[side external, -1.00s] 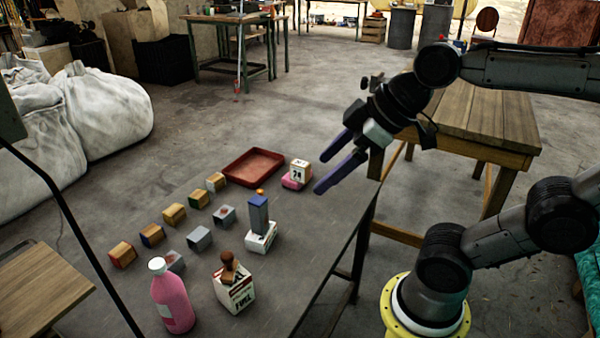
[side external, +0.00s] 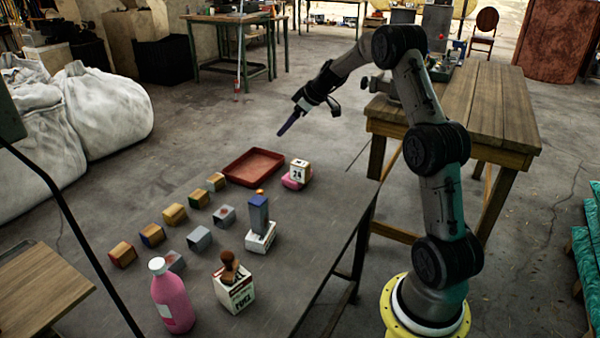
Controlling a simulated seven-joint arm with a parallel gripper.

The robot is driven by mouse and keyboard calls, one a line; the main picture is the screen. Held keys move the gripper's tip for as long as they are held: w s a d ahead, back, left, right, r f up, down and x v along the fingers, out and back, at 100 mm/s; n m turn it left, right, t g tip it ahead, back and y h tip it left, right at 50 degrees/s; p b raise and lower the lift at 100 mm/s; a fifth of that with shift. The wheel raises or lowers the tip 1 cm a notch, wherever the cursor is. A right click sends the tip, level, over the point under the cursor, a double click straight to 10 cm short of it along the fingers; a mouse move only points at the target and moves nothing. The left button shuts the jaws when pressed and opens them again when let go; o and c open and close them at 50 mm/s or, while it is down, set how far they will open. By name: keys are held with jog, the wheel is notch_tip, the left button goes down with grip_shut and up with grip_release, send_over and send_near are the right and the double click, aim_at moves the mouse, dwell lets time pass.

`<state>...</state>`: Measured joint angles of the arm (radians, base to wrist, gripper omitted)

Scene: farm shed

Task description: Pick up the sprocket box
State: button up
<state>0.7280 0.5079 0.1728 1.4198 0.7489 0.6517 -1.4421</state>
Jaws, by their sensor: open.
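My gripper (side external: 284,130) is open and empty, pointing down and left in the air, above and beyond the red tray in the picture. No box can be read as the sprocket box. A white box (side external: 236,294) marked "FUEL" has a brown knobbed object (side external: 229,267) on top. A small cube marked 24 (side external: 300,171) sits on a pink base (side external: 292,183). Several small wood-and-coloured blocks (side external: 174,214) and grey blocks (side external: 199,238) stand in two rows.
An empty red tray (side external: 233,179) lies at the far end of the grey table (side external: 300,240). A pink bottle (side external: 171,300) stands at the near end. A wooden table (side external: 480,105) stands behind my arm. A thin dark pole (side external: 75,228) crosses the left side.

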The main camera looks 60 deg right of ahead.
jog(key=m+g, duration=0.1)
jog(key=m, duration=0.1)
send_near(296, 168)
jog(key=w+f, duration=0.1)
jog(key=w+d+f, duration=0.1)
jog(key=f, duration=0.1)
jog(key=w+d+f, duration=0.1)
jog(key=shift+w+f, duration=0.1)
jog(key=shift+f, duration=0.15)
jog(key=shift+x, duration=3.25)
grip_shut()
